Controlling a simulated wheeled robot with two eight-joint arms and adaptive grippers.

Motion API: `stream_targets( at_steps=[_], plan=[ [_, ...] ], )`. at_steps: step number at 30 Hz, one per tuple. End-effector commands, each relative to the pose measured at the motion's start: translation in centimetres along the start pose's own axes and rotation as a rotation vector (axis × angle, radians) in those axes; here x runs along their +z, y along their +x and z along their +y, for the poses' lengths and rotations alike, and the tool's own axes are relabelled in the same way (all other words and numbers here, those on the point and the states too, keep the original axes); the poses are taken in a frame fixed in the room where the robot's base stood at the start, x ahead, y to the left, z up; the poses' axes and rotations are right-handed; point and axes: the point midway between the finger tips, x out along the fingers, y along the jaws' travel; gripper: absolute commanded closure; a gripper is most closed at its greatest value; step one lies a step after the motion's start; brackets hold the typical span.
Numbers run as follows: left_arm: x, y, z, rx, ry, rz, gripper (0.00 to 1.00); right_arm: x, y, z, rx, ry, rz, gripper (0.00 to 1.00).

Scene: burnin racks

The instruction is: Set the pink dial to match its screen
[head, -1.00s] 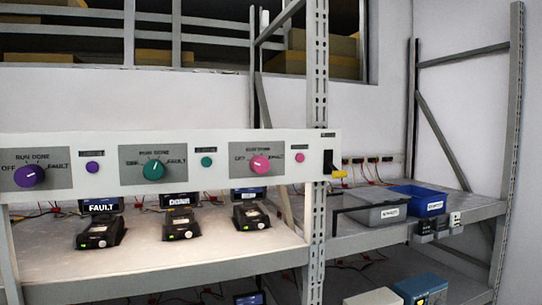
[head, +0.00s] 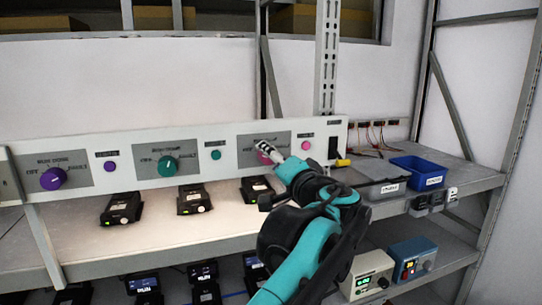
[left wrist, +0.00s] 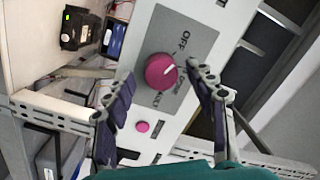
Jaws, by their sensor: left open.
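The pink dial (left wrist: 161,70) sits on a grey plate in the left wrist view, its white mark pointing up and right towards the area between OFF and the middle lettering. In the head view the dial (head: 262,157) is partly hidden by my left gripper (head: 270,148). My left gripper (left wrist: 161,74) is open, with one finger on each side of the dial in the picture; I cannot tell whether they touch it. A blue screen (left wrist: 113,38) beside a black device (left wrist: 79,28) is seen at a slant, its text unreadable. My right gripper is not in view.
A pink button (left wrist: 143,127) is beside the dial's plate. The white panel (head: 120,194) also carries a teal dial (head: 167,166) and a purple dial (head: 53,179).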

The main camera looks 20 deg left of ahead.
Motion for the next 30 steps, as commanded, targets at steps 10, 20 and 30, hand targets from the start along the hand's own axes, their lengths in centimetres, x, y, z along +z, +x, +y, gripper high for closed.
stream_targets(
  at_steps=[10, 20, 30],
  plan=[
    [0.06, 1.01, 0.03, 0.001, 0.0, 0.0, 0.44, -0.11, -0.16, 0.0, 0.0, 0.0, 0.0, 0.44],
    [0.06, 0.99, 0.03, 0.001, 0.0, 0.0, 0.94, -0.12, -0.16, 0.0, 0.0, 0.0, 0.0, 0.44],
    [0.07, 0.99, 0.06, -0.002, 0.061, 0.002, 0.94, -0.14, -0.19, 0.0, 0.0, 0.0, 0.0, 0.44]
  ],
)
